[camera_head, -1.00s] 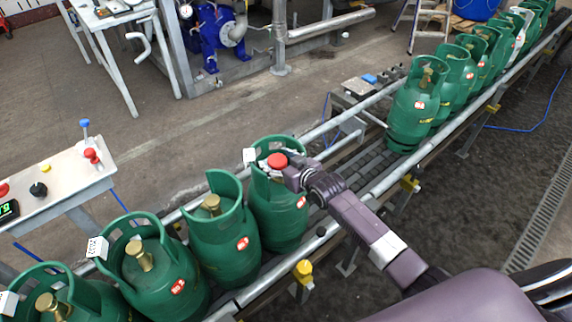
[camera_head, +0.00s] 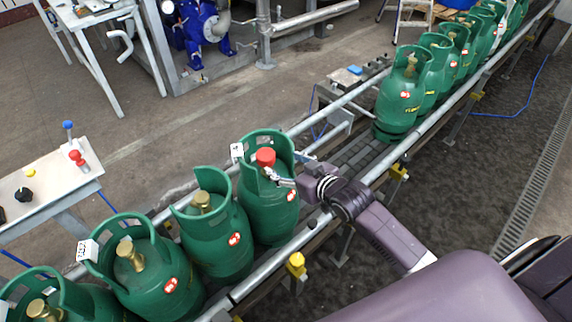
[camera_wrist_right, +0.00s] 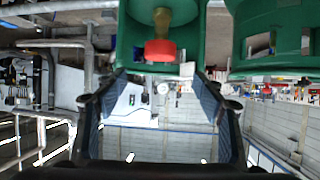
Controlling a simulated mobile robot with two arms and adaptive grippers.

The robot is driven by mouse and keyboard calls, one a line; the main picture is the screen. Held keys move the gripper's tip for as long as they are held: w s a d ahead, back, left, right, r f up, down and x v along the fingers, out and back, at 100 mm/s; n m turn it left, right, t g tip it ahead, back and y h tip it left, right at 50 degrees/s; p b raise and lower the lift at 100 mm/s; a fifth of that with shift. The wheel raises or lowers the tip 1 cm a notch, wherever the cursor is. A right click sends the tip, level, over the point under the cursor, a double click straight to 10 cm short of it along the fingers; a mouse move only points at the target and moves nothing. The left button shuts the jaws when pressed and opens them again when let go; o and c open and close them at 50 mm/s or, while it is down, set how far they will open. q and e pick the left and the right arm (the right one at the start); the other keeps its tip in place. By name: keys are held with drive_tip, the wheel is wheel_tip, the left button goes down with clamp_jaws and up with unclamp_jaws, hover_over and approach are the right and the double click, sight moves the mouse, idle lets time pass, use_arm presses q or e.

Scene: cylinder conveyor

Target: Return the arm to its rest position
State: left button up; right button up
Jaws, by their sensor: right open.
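My right gripper (camera_head: 290,171) is open and empty, just right of the red cap (camera_head: 265,157). The cap sits on the valve of a green gas cylinder (camera_head: 268,212), which stands upright on the conveyor. My right arm reaches in from the lower right. In the right wrist view the open fingers of my right gripper (camera_wrist_right: 162,92) frame a clear gap. The red cap (camera_wrist_right: 160,50) on its brass valve shows beyond them, within the green collar (camera_wrist_right: 192,45). My left gripper is not in view.
Green cylinders without red caps stand at the lower left (camera_head: 222,235), and more line the conveyor at the upper right (camera_head: 400,98). A metal rail (camera_head: 415,136) runs along the conveyor's near side. A control panel (camera_head: 50,185) stands at left. A bare conveyor stretch lies between the cylinder groups.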

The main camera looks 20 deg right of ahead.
idle(0.4)
drive_tip(key=s+a+f+g+h, duration=0.1)
drive_tip(key=s+f+g, duration=0.15)
drive_tip(key=s, duration=0.75)
drive_tip(key=s+f+g+h, duration=0.15)
drive_tip(key=s+g, duration=0.25)
drive_tip(key=s, duration=0.6)
drive_tip(key=s+a+f+g, duration=0.1)
drive_tip(key=s+f+g, duration=0.2)
drive_tip(key=s, duration=0.8)
wheel_tip(320, 180, down, 27)
drive_tip(key=s, duration=0.2)
drive_tip(key=s+d+f+g, duration=0.2)
drive_tip(key=s+d+f, duration=0.1)
drive_tip(key=s+f, duration=1.2)
drive_tip(key=shift+s, duration=0.7)
drive_tip(key=shift+h, duration=0.25)
drive_tip(key=shift+c, duration=0.3)
